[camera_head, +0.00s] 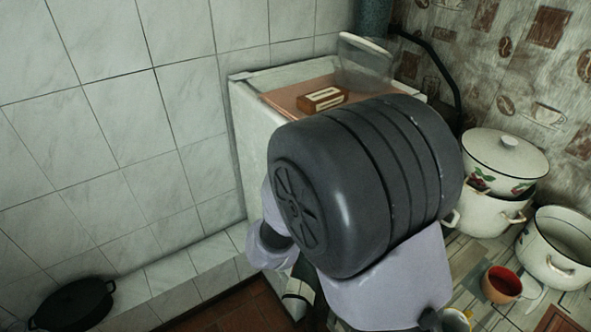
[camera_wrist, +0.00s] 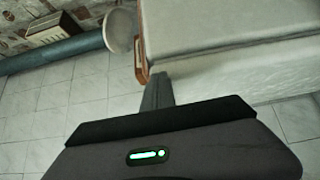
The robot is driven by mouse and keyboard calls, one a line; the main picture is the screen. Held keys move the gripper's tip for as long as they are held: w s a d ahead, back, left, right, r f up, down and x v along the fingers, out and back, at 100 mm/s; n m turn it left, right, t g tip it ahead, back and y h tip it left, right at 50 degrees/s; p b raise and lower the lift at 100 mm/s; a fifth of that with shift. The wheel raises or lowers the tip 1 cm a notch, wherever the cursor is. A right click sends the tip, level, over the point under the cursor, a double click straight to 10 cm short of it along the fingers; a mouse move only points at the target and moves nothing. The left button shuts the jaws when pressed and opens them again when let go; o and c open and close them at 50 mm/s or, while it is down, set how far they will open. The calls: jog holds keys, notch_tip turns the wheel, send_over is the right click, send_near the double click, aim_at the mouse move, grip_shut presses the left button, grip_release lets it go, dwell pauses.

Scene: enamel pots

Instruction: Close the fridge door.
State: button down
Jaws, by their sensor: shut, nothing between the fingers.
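The white fridge (camera_head: 250,130) stands against the tiled wall in the head view. My dark arm covers most of its front, so I cannot tell there how far its door is open. In the wrist view a large pale surface, seemingly part of the fridge (camera_wrist: 235,70), fills the upper right; I cannot tell whether it is door or body. My gripper (camera_wrist: 157,92) is shut and empty, its grey fingers pointing close to the corner of that pale surface. Contact is unclear. In the head view the gripper is hidden behind my arm.
On the fridge top are a pinkish board (camera_head: 288,98), a small brown box (camera_head: 323,98) and a clear container (camera_head: 364,62). Enamel pots (camera_head: 503,160) and a red-lined cup (camera_head: 502,284) stand at right. A black pan (camera_head: 75,304) sits at lower left.

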jog(key=p+v, duration=0.3)
jog(key=v, duration=1.4)
jog(key=s+d+r+m+g+h, duration=0.1)
jog(key=s+d+m+g+h, duration=0.2)
jog(key=d, duration=0.5)
jog(key=s+d+r+m+g+h, duration=0.1)
jog(key=d+m+g+h, duration=0.35)
jog(key=d, duration=0.25)
jog(key=s+d+f+m+g+y, duration=0.2)
jog(key=s+d+m+g+y, duration=0.15)
jog(key=s, duration=0.25)
jog(key=s+d+f+m+g+y, duration=0.2)
jog(key=s+d+m+g, duration=0.1)
jog(key=s+d+g, duration=0.15)
jog(key=a+r+m+t+y, duration=0.4)
jog(key=a+r+y, duration=0.3)
jog(key=a+y, duration=0.2)
jog(key=shift+w+a+m, duration=0.2)
jog(key=shift+a+m, duration=0.5)
jog(key=shift+r, duration=0.15)
